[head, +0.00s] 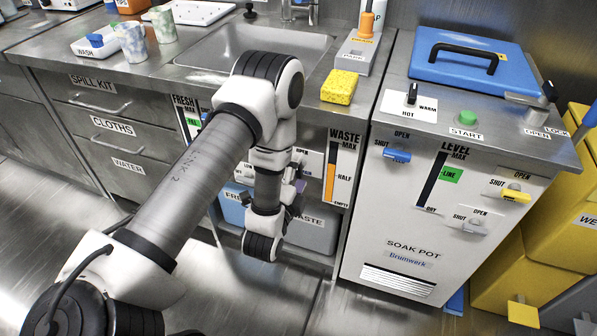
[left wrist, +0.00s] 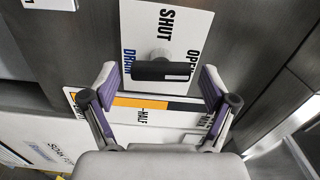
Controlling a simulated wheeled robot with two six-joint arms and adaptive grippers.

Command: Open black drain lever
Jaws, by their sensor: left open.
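The black drain lever (left wrist: 150,70) shows in the left wrist view as a bar on a round pale hub, in front of a white plate (left wrist: 145,20) marked SHUT, OPEN and DRAIN. The bar runs across that picture, with a small white patch on its right part. My left gripper (left wrist: 158,78) is open, with one purple-grey finger on each side of the lever and a gap at both ends. In the head view my left gripper (head: 298,188) is at the cabinet front below the sink, mostly hidden by my arm, which also hides the lever. My right gripper is not in view.
A WASTE gauge (head: 340,165) is right of my left gripper. The soak pot (head: 400,235) with blue and yellow levers stands further right. Above are the sink (head: 215,50) and a yellow sponge (head: 339,87). Drawers (head: 110,130) are left; the floor in front is open.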

